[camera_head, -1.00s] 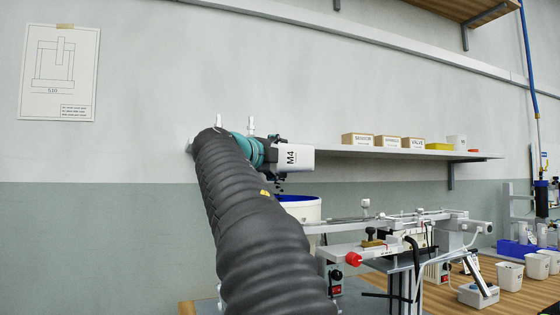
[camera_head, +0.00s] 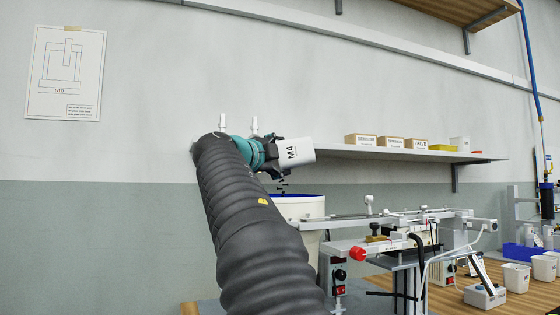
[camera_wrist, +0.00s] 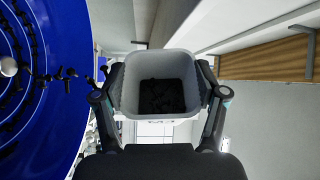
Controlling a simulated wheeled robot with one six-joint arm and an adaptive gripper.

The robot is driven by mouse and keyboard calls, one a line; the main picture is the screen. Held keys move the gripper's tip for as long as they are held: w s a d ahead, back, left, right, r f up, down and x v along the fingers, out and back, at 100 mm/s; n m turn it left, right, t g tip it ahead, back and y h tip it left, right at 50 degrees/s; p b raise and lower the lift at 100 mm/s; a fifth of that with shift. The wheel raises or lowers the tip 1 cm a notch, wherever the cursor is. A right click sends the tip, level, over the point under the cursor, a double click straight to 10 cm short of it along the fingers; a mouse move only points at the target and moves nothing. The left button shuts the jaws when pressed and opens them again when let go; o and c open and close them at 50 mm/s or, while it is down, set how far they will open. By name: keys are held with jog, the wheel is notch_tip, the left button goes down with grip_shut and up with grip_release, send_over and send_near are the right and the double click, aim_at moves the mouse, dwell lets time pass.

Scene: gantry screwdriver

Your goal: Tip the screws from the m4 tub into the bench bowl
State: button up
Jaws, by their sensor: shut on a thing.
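My gripper (camera_head: 271,153) is shut on the white M4 tub (camera_head: 295,152) and holds it on its side above the bench bowl (camera_head: 302,207). The tub's mouth faces left and slightly down, its base end higher. Dark screws (camera_head: 282,187) are in the air between the tub and the bowl. In the wrist view, the gripper's fingers clasp both sides of the tub (camera_wrist: 158,62), and a dark heap of screws (camera_wrist: 161,97) still lies inside. The bowl's blue inside (camera_wrist: 40,150) shows at left, with screws scattered along its spiral track.
A wall shelf (camera_head: 400,154) behind carries several small boxes and a yellow tray. A feeder machine with rails (camera_head: 390,235) stands right of the bowl. Several white tubs (camera_head: 516,277) and a blue bin (camera_head: 520,251) stand on the wooden bench at right.

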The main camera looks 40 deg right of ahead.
jog(key=shift+w+a+f+n+t+h+b, duration=0.1)
jog(key=shift+w+a+n+t+h+b, duration=0.2)
jog(key=shift+n+b, duration=0.6)
jog(key=shift+w+a+f+n+t+h+b, duration=0.15)
jog(key=shift+n+t+b, duration=0.2)
jog(key=shift+n+b, duration=0.55)
jog(key=shift+w+a+f+n+t+h+b, duration=0.15)
jog(key=shift+n+t+b, duration=0.2)
jog(key=shift+n+b, duration=0.55)
jog(key=shift+s+r+p, duration=0.1)
jog(key=shift+r+p, duration=0.05)
jog(key=shift+p, duration=0.15)
notch_tip(320, 180, up, 7)
jog(key=p, duration=0.5)
jog(key=m+g+p, duration=0.1)
jog(key=m, duration=0.2)
jog(key=r+m+g+y+p, duration=0.1)
jog(key=m+p, duration=0.1)
jog(key=m, duration=0.1)
jog(key=shift+r+p, duration=0.2)
jog(key=shift+p, duration=0.1)
